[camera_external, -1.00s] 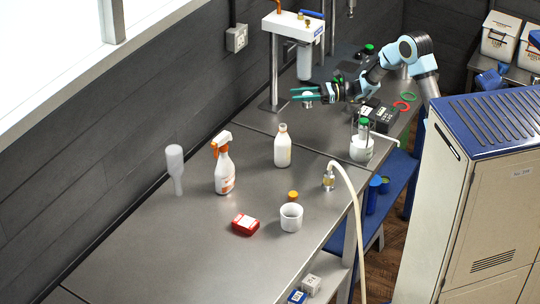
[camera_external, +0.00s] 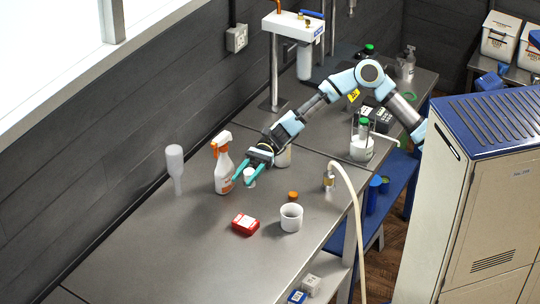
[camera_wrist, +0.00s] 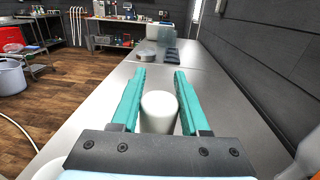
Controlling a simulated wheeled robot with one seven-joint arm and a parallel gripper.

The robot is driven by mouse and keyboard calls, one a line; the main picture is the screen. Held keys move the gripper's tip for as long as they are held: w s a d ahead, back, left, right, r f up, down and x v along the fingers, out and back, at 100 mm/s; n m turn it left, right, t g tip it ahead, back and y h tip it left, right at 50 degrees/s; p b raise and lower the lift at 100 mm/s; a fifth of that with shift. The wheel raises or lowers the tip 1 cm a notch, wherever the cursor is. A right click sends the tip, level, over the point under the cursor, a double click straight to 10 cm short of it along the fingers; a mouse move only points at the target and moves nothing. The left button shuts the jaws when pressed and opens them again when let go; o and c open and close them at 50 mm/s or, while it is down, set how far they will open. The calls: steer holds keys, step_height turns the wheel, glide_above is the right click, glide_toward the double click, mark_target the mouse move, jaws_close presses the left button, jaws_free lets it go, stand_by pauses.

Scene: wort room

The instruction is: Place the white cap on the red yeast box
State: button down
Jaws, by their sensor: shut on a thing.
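The white cap (camera_external: 250,176) is held between the teal fingers of my gripper (camera_external: 246,174), above the steel table. In the wrist view the cap (camera_wrist: 159,112) sits between the two fingers of my gripper (camera_wrist: 158,80), looking like a short white cylinder. The red yeast box (camera_external: 245,224) lies on the table, in front of the gripper and lower in the external view, with the cap well apart from it. I cannot make out the yeast box in the wrist view.
A spray bottle (camera_external: 224,172) stands just left of the gripper and an upside-down clear bottle (camera_external: 176,170) farther left. A white bottle (camera_external: 284,158) is partly behind my arm. A white cup (camera_external: 291,217) and orange cap (camera_external: 293,195) are right of the box. The front-left table is clear.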

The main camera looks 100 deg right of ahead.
steer(key=shift+n+g, duration=0.3)
steer(key=shift+w+a+f+p, duration=0.35)
steer(key=shift+a+f, duration=0.3)
steer(key=shift+f, duration=1.3)
steer(key=shift+w+a+f+p, duration=0.3)
steer(key=shift+w+a+f, duration=0.25)
steer(key=shift+f, duration=1.4)
steer(key=shift+w+a+f+p, duration=0.3)
steer(key=shift+a+f, duration=0.4)
steer(key=shift+f, duration=1.25)
steer(key=shift+f, duration=0.1)
steer(key=shift+c, duration=2)
jaws_free()
steer(key=b+v, duration=0.2)
steer(key=v, duration=0.3)
steer(key=shift+d+f, duration=0.15)
steer(key=shift+d, duration=0.15)
step_height(320, 180, up, 7)
steer(key=b, duration=0.1)
steer(key=shift+a+r, duration=0.2)
steer(key=shift+a, duration=0.05)
